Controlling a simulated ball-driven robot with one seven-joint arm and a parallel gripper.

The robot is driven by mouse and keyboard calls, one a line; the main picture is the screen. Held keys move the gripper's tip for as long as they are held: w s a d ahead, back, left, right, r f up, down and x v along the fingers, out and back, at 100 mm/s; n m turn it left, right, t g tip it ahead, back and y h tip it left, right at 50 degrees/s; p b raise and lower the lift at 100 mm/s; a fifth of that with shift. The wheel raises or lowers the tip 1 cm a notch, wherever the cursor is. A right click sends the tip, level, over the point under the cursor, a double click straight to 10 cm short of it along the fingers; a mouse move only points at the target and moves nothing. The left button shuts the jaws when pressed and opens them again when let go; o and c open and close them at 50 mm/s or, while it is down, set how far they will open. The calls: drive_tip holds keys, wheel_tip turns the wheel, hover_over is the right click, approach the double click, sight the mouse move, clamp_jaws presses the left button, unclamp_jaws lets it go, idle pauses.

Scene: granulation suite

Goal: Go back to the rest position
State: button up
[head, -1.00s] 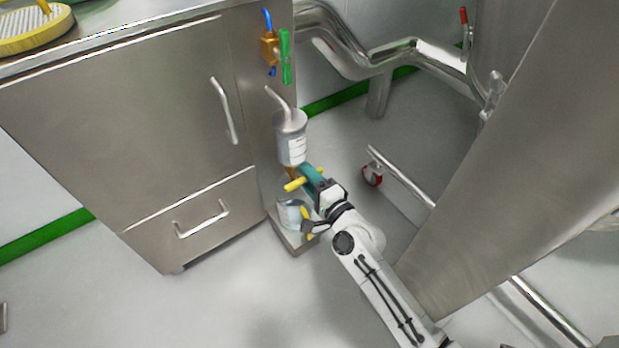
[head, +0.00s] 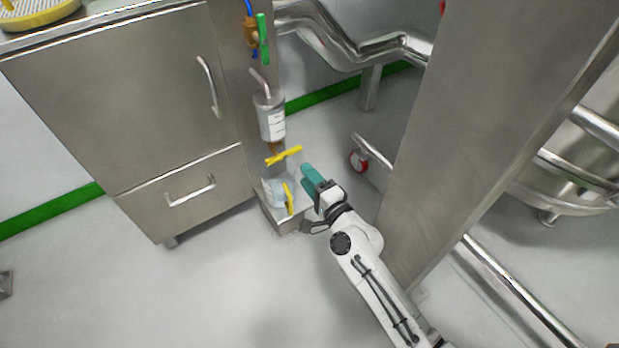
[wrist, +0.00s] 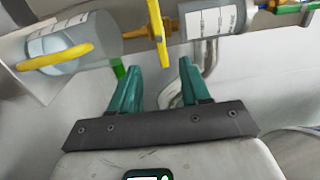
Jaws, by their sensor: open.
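My gripper (head: 306,190) is at the end of my white arm, just right of the valve and jug beside the steel cabinet. In the wrist view its two teal fingers (wrist: 156,82) are spread apart with nothing between them. A yellow valve handle (head: 284,155) sits below a grey labelled canister (head: 270,116); the fingers are apart from it. A clear jug with a yellow handle (head: 289,197) stands below on a small steel stand (head: 283,224). In the wrist view the jug (wrist: 70,48) lies up and left of the fingers.
A steel cabinet (head: 120,100) stands on the left, with a blue and green-handled valve (head: 262,38) above the canister. A large steel column (head: 470,130) and a tubular frame with a red caster (head: 358,161) stand close on the right. The floor (head: 240,285) in front is clear.

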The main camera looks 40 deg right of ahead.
idle(0.3)
drive_tip(key=s+a+f+n+g+y, duration=0.4)
drive_tip(key=s+a+n+g+y, duration=0.3)
drive_tip(key=a+n, duration=0.4)
drive_tip(key=s+d+n+g+h, duration=0.3)
drive_tip(key=s+n+g, duration=0.6)
drive_tip(key=s, duration=1.2)
wheel_tip(320, 180, up, 38)
drive_tip(key=p, duration=3.8)
drive_tip(key=shift+a+r+g+h+p, duration=0.15)
drive_tip(key=shift+a+g+h+p, duration=0.15)
drive_tip(key=shift+a+h+p, duration=0.1)
drive_tip(key=shift+w, duration=0.1)
drive_tip(key=shift+c, duration=0.3)
